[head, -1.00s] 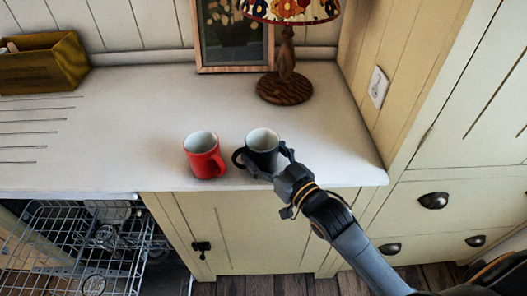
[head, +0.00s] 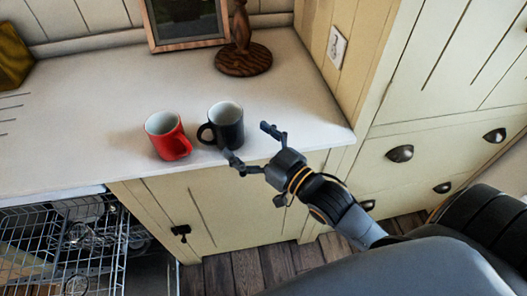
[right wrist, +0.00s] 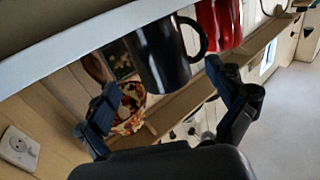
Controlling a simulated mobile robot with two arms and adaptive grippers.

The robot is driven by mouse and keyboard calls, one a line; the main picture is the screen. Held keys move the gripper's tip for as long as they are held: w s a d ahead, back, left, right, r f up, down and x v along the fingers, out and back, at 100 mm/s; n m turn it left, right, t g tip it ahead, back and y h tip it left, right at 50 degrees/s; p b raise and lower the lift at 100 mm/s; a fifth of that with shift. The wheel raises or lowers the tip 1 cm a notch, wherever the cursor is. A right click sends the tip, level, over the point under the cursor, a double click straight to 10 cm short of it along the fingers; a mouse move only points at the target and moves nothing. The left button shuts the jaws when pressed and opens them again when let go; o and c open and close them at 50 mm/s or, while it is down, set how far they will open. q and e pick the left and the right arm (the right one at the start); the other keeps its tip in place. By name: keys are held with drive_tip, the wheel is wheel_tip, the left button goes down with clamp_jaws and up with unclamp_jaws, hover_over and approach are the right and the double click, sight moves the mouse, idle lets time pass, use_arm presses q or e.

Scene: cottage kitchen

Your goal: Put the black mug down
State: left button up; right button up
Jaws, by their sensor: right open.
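The black mug (head: 228,127) stands upright on the white counter near its front edge, its handle toward the left. It also shows in the right wrist view (right wrist: 162,58), ahead of the fingers. My right gripper (head: 252,150) is open and empty, just in front and to the right of the mug, apart from it in the head view. Its two spread fingers also show in the right wrist view (right wrist: 168,108). My left gripper is not in view.
A red mug (head: 164,138) stands left of the black mug, close to its handle. The counter (head: 110,95) is clear behind both mugs. A lamp base (head: 243,60) and a picture frame (head: 187,42) stand at the back. An open dishwasher rack (head: 55,255) is below left.

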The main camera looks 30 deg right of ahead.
drive_tip(key=shift+b+v, duration=0.35)
drive_tip(key=shift+v, duration=2.4)
